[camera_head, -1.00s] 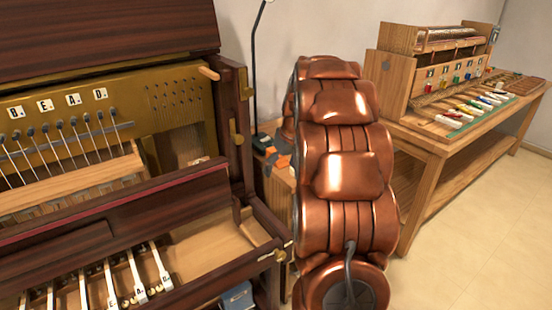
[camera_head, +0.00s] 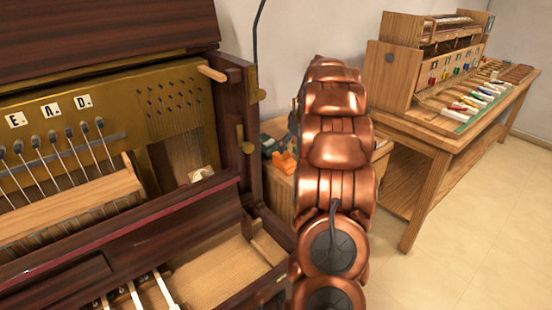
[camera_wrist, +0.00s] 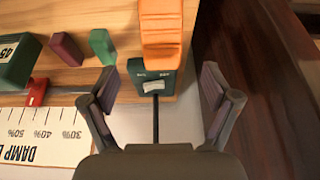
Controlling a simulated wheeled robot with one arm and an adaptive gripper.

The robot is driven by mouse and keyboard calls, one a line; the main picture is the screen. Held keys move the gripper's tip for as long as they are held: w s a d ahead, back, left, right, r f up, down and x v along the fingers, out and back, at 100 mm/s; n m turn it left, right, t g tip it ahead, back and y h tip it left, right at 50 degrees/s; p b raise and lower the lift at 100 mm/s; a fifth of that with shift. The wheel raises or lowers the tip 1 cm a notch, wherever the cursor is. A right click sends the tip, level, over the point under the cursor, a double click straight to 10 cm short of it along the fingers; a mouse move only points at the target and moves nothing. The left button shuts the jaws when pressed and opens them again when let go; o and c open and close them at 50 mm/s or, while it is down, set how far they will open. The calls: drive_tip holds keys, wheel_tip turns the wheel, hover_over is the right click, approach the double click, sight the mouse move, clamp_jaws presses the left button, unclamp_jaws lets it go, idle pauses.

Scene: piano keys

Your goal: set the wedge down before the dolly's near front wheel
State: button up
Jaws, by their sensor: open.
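An orange ridged piece (camera_wrist: 160,30), which looks like the wedge, lies on a wooden top at the upper middle of the wrist view. Orange also shows in the head view (camera_head: 284,162), left of my copper arm. My gripper (camera_wrist: 159,82) is open and empty, its two fingers spread below the orange piece in the picture. A dark green box with a small switch (camera_wrist: 153,84) shows between the fingers. My arm hides the gripper in the head view. I cannot make out the dolly or its wheels in either view.
Maroon (camera_wrist: 66,49) and green (camera_wrist: 102,45) blocks and a red piece (camera_wrist: 37,91) lie left of the gripper. A white percent card (camera_wrist: 40,132) is below them. The opened piano (camera_head: 130,225) stands left; a wooden workbench (camera_head: 440,140) stands right, with clear floor before it.

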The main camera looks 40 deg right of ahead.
sight(285, 155)
drive_tip(key=shift+w+p+x, duration=0.25)
drive_tip(key=shift+p+x, duration=0.15)
drive_tip(key=shift+x, duration=1.5)
drive_tip(key=shift+w+p+x, duration=0.2)
drive_tip(key=shift+p+x, duration=0.2)
drive_tip(key=shift+x, duration=1.5)
drive_tip(key=shift+r, duration=0.15)
drive_tip(key=c, duration=1.5)
